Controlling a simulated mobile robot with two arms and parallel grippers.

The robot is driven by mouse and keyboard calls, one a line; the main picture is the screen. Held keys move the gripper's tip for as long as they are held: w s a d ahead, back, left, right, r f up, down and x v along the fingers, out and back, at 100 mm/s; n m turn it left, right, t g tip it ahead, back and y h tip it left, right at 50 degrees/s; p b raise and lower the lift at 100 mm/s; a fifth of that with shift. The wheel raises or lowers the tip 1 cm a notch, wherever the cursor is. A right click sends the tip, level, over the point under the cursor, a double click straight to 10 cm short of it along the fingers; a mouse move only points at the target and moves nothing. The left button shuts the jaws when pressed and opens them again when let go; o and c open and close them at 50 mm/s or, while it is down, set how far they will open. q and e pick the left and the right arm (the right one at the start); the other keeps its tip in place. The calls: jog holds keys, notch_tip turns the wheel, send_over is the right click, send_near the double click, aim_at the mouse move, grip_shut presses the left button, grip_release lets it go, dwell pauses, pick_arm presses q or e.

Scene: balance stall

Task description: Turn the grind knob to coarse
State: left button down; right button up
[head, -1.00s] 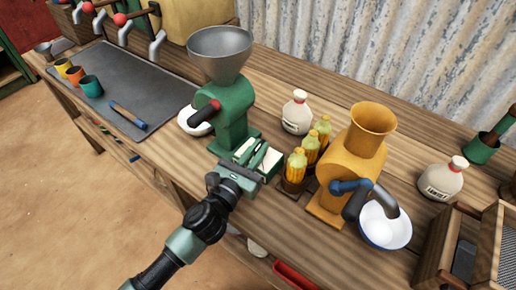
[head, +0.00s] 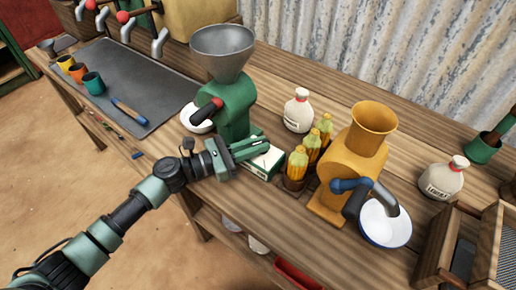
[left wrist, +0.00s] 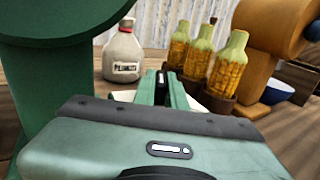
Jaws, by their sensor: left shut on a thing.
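The green mill (head: 237,108) with a grey funnel hopper stands on the wooden bench. A low pale box with green edges (head: 264,168) sits at its front right foot. My left gripper (head: 258,146) reaches over this box from the left. In the left wrist view its green fingers (left wrist: 164,85) are closed on a small dark piece with a white mark, which looks like the grind knob (left wrist: 162,77). The fingers hide most of the knob, and I cannot read any setting marks. My right gripper is not in view.
Right of the box stand several corn-filled bottles in a wooden holder (head: 293,184) and a yellow mill (head: 358,158) with a white bowl (head: 383,237). A white jug (head: 298,113) stands behind. A dark mat (head: 125,80) with cups lies at left.

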pick_arm(q)
jog(key=shift+w+f+m+g+h+b, duration=0.1)
jog(key=shift+m+g+h+b, duration=0.4)
jog(key=shift+m+g+b, duration=0.5)
jog(key=c, duration=1.5)
grip_release()
jog(key=shift+o, duration=0.2)
jog(key=shift+a, duration=0.1)
jog(key=v, duration=0.7)
jog(key=shift+w+b, duration=0.1)
jog(key=shift+b, duration=0.25)
jog(key=shift+a, duration=0.35)
jog(key=shift+a, duration=0.1)
